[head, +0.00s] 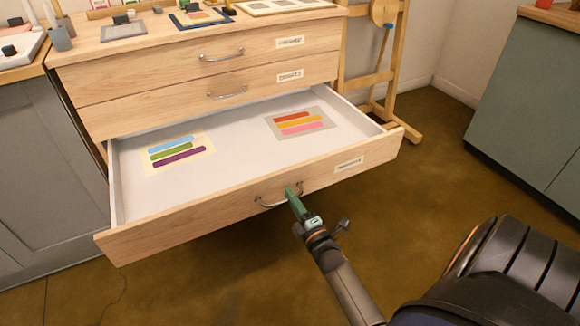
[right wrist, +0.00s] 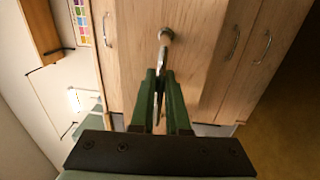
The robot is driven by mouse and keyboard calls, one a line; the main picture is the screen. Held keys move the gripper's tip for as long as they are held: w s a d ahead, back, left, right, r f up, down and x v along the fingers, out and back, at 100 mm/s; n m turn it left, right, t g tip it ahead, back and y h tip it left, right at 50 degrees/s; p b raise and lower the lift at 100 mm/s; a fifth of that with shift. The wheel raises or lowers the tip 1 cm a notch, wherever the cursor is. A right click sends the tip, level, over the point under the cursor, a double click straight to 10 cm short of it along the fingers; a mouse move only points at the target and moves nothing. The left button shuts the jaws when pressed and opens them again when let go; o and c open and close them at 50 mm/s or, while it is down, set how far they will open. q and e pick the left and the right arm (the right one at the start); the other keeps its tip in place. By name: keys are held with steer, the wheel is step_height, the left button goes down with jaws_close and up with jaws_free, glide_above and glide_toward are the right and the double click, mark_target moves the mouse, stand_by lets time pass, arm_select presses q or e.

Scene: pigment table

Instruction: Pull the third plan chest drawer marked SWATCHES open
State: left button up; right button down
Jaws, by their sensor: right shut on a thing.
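The plan chest (head: 110,75) is pale wood with labelled drawers. Its third drawer (head: 215,215) stands well out from the chest, with its white inside showing. Its label (head: 349,164) is too small to read. Two swatch cards lie in it: one with blue, green and purple strips (head: 178,152), one with red, orange and pink strips (head: 300,123). My right gripper (head: 293,192) is shut on the drawer's metal handle (head: 268,203). The right wrist view shows the green fingers (right wrist: 161,85) closed around the handle bar (right wrist: 163,60). My left gripper is not in view.
Two shut drawers with handles (head: 222,56) are above the open one. Small items and trays (head: 123,31) stand on the chest top. A wooden easel (head: 386,75) is behind on the right, and a grey-green cabinet (head: 530,105) stands at far right. The brown floor (head: 230,290) in front is clear.

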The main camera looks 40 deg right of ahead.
steer(key=shift+s, duration=0.15)
steer(key=c, duration=0.9)
jaws_free()
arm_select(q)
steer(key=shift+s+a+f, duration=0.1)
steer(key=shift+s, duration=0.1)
arm_select(e)
steer(key=shift+s, duration=0.15)
